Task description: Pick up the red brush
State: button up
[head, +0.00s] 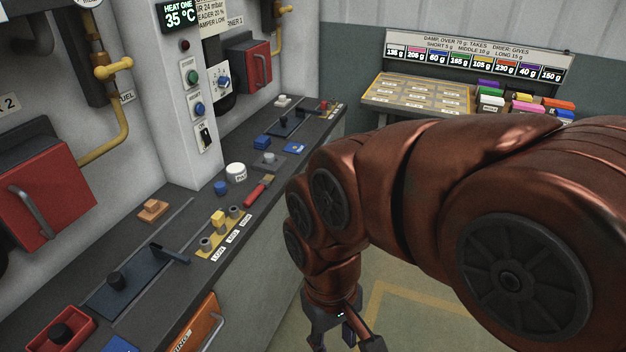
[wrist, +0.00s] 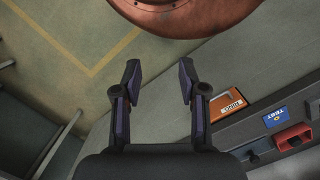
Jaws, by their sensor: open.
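The red brush (head: 258,189) lies on the dark counter in the head view, beside the yellow plate with several short posts. It does not show in the wrist view. My gripper (head: 342,340) hangs low at the bottom edge of the head view, in front of the counter and well apart from the brush, partly cut off by the frame. In the wrist view my gripper (wrist: 160,75) is open, with nothing between its fingers.
A white round container (head: 236,173) and a blue knob (head: 221,188) stand near the brush. A dark slide with a lever (head: 170,254) lies nearer. An orange panel (head: 200,325) is on the counter front. A sloped tray (head: 418,92) and coloured blocks stand at the back right.

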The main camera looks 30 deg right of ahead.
aim_at(267, 180)
jog(key=z, duration=1.45)
jog(key=i, duration=1.25)
jog(key=u, duration=3.3)
